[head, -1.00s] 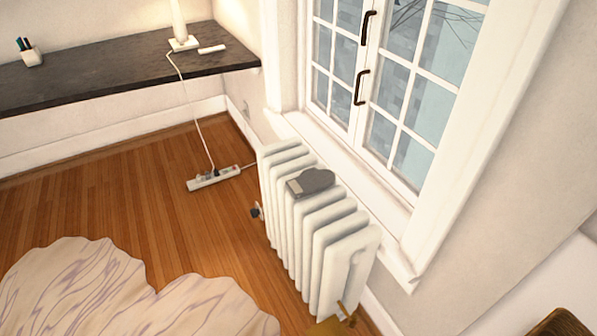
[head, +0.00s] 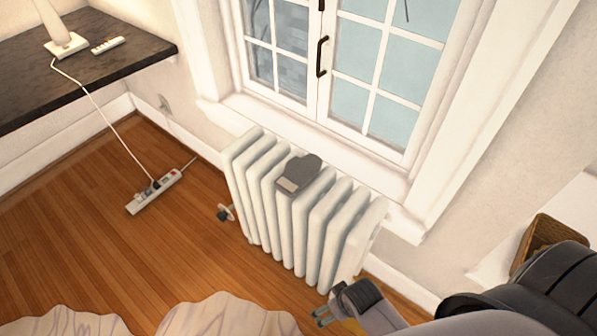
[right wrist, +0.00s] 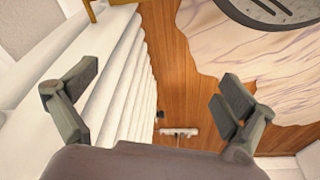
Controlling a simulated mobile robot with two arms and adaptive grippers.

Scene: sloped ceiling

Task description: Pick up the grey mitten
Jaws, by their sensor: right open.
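The grey mitten (head: 299,174) lies flat on top of the white radiator (head: 262,192), across its ribs, below the window. My right gripper (head: 326,306) is at the lower right in the head view, near the bottom of the radiator's right end. It is apart from the mitten and nearer to me. In the right wrist view my right gripper (right wrist: 155,92) has its fingers wide apart with nothing between them. The radiator's ribs (right wrist: 88,75) fill the left of that view, and I cannot see the mitten there. My left gripper is not in view.
The closed window (head: 330,75) and its sill rise behind the radiator. A power strip (head: 160,188) with a cord lies on the wooden floor to the left. A dark shelf (head: 90,65) is at the upper left. A pale rug (head: 225,318) lies in front. A wicker basket (head: 545,238) is at the right.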

